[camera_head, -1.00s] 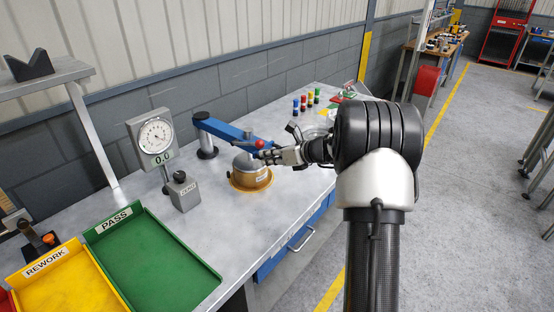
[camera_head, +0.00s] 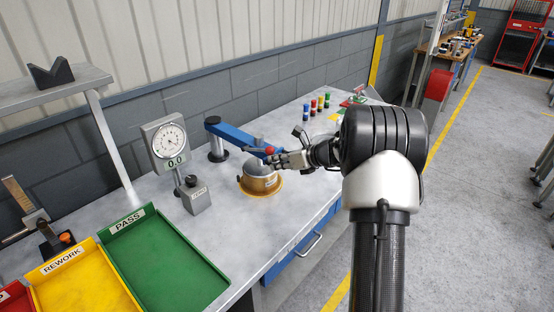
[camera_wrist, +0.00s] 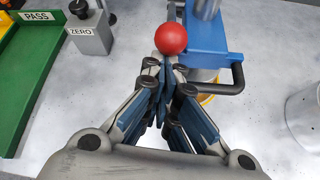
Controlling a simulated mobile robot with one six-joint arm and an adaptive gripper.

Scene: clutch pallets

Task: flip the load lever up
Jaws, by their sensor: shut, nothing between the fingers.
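The load lever's red ball knob (camera_head: 270,150) shows at the end of the blue press arm (camera_head: 236,134). In the wrist view the red knob (camera_wrist: 171,39) sits just beyond my fingertips, with the blue arm (camera_wrist: 208,35) behind and right of it. My gripper (camera_head: 277,159) is shut and empty, close beside the knob; its fingers also show in the wrist view (camera_wrist: 168,68). I cannot tell whether they touch the knob. Below the press arm stands a brass-coloured clutch part (camera_head: 260,183) with a grey top. Most of the lever's shaft is hidden.
A dial gauge (camera_head: 171,141) reading 0.0 and a grey ZERO block (camera_head: 196,196) stand left of the press. Green PASS (camera_head: 208,268) and yellow REWORK (camera_head: 118,293) trays lie at the near left. Several coloured cylinders (camera_head: 313,107) stand farther back. Bench between them is mostly clear.

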